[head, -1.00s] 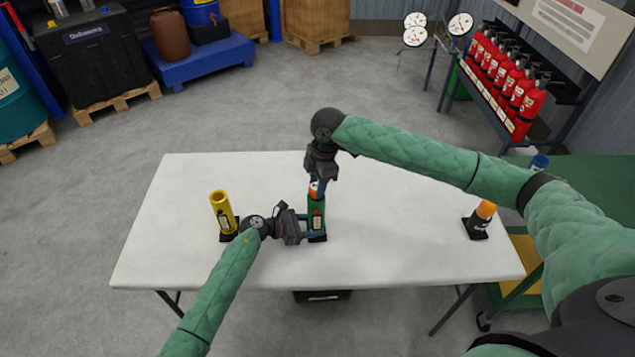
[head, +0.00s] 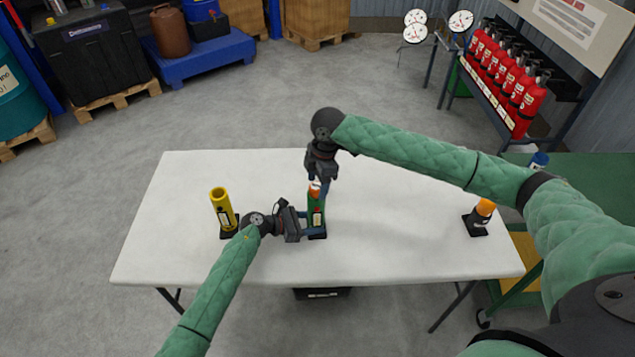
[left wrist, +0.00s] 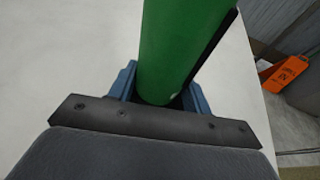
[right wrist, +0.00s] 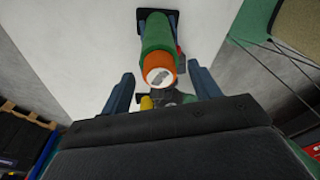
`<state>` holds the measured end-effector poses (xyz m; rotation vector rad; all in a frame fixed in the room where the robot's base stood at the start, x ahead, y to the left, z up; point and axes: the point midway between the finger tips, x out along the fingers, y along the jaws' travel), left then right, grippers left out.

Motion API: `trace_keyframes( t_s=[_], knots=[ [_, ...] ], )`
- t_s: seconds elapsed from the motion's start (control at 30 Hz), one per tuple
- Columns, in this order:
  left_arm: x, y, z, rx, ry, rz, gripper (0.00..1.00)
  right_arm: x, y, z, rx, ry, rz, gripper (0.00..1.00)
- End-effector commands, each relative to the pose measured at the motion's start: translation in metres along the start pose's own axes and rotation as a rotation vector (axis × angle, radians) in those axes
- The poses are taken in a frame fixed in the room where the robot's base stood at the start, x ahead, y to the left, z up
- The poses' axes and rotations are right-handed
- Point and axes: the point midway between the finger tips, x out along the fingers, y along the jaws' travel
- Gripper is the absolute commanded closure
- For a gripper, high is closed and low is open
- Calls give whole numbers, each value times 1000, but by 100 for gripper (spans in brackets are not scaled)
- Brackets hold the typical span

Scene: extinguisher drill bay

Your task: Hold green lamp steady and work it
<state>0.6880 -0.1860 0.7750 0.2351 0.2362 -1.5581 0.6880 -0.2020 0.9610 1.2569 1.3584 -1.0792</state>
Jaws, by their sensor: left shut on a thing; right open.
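The green lamp (head: 316,208) stands upright on a dark base near the middle of the white table, with an orange top. My left gripper (head: 315,222) comes from the left and is shut on its lower body; in the left wrist view the green body (left wrist: 180,45) sits between the blue fingers. My right gripper (head: 317,184) points down over the lamp's top and is open. In the right wrist view the lamp's orange end with a pale cap (right wrist: 159,70) lies just beyond and between the open fingers. I cannot tell whether they touch it.
A yellow lamp (head: 222,210) stands on a dark base to the left on the white table (head: 400,250). A black lamp with an orange top (head: 482,212) stands near the right edge. The table between the green and black lamps is clear. Red extinguishers (head: 508,80) stand on a rack behind right.

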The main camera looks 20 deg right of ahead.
Motion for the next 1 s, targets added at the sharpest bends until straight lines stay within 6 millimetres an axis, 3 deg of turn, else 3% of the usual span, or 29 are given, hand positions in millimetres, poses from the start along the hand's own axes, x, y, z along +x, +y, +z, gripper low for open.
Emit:
trace_keyframes(
  t_s=[0.6,0.8,1.0],
  knots=[
    [0,0,0,0,0,0,64,-99,1,0,-1,0,1,38],
    [0,0,0,0,0,0,64,-115,1,0,0,0,1,38],
    [0,0,0,0,0,0,64,-118,1,0,0,0,0,38]
  ],
)
